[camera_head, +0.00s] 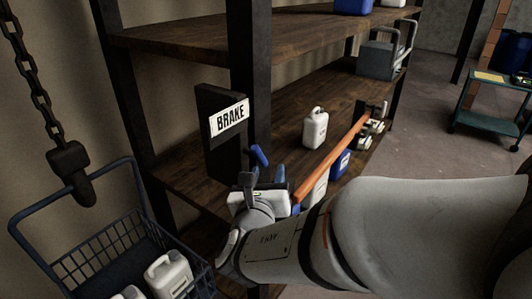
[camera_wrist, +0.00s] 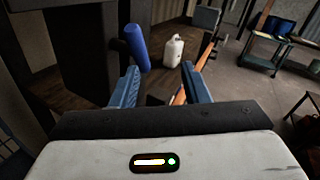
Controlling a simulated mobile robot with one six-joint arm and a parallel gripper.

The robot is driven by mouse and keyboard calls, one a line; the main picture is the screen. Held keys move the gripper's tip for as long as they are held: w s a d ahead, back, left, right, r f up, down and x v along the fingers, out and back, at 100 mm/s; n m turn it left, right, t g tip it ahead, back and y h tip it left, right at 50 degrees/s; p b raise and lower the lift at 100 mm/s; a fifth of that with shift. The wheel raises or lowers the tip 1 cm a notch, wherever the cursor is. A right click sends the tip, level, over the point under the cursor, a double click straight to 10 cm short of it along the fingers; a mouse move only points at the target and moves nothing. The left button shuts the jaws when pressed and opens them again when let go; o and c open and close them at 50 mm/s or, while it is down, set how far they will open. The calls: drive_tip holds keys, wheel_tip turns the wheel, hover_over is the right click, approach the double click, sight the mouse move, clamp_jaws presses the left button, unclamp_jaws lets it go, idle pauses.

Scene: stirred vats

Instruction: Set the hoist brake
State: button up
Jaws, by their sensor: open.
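A dark brake box (camera_head: 222,140) with a white "BRAKE" sign (camera_head: 229,117) is fixed on the black shelf post. A blue cylindrical brake handle (camera_head: 260,156) sticks out below and right of the sign. In the wrist view the handle (camera_wrist: 136,46) stands tilted, just beyond the left finger and left of the gap's middle. My gripper (camera_head: 264,176) is open, its blue fingers pointing toward the shelf close to the handle. In the wrist view nothing is held between the fingers (camera_wrist: 160,69). Whether the left finger touches the handle I cannot tell.
A white jug (camera_head: 315,127) stands on the middle shelf, behind an orange bar (camera_head: 332,156). A chain with a dark hook block (camera_head: 70,170) hangs at left above a blue basket (camera_head: 35,226) holding white jugs. A green cart (camera_head: 490,98) stands at far right; floor between is clear.

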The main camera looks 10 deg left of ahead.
sight(259, 159)
drive_tip(key=shift+s+a+n+y, duration=0.1)
drive_tip(key=shift+a+n+y, duration=0.7)
drive_tip(key=shift+a, duration=0.4)
drive_tip(key=w, duration=0.2)
drive_tip(key=w+p, duration=0.1)
drive_tip(key=w, duration=0.2)
drive_tip(key=w+a, duration=0.1)
drive_tip(key=w, duration=0.1)
drive_tip(key=shift+w, duration=0.15)
